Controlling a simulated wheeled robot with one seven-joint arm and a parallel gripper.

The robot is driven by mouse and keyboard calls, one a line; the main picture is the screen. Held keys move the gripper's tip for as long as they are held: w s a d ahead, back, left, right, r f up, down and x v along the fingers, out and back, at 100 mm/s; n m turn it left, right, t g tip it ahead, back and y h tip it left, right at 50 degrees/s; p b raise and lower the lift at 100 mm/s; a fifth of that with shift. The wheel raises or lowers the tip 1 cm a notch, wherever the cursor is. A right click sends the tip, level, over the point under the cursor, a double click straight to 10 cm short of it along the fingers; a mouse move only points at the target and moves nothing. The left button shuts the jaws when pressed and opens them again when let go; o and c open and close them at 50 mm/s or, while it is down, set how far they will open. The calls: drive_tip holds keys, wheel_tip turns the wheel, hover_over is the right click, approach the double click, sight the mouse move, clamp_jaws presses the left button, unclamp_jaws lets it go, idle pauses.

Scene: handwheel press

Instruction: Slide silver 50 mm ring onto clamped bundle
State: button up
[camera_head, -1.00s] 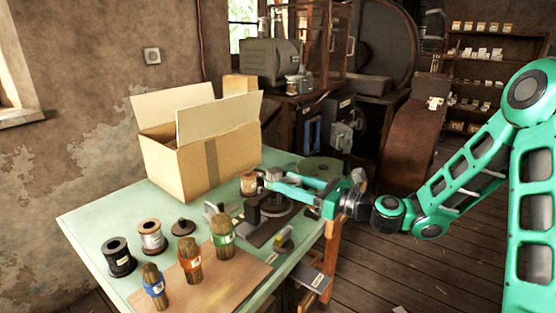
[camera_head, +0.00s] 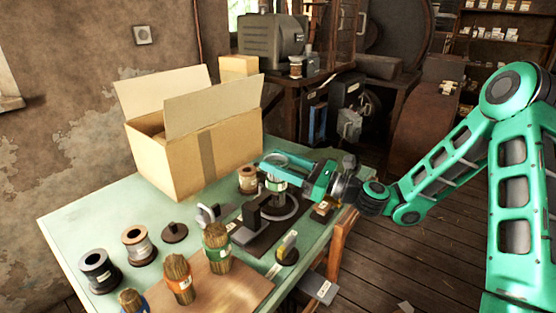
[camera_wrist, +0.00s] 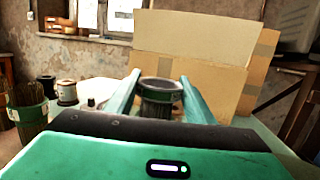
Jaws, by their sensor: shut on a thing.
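My gripper (camera_head: 275,168) is above the table's right part, over the clamp. It is shut on a round piece with a dark grey rim and a green band below, seen between the fingers in the wrist view (camera_wrist: 160,92). It looks like a ring, but I cannot tell if the green band is part of it. The clamp (camera_head: 252,218), a dark block on a dark base with a round wheel (camera_head: 290,206), is just below it. Bundles with green (camera_head: 216,246), orange (camera_head: 179,281) and blue (camera_head: 131,301) bands stand at the front.
An open cardboard box (camera_head: 190,160) stands at the back, left of my gripper. A copper spool (camera_head: 247,180) is close beside the gripper. Black (camera_head: 98,270) and silver-grey (camera_head: 138,245) spools and a dark knobbed disc (camera_head: 174,233) are at the left.

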drive_tip(key=shift+f, duration=1.35)
drive_tip(key=o, duration=1.2)
drive_tip(key=shift+d, duration=0.1)
drive_tip(key=v, duration=1)
drive_tip(key=shift+s+d+f, duration=0.1)
drive_tip(key=shift+s+d, duration=0.05)
drive_tip(key=shift+d, duration=0.2)
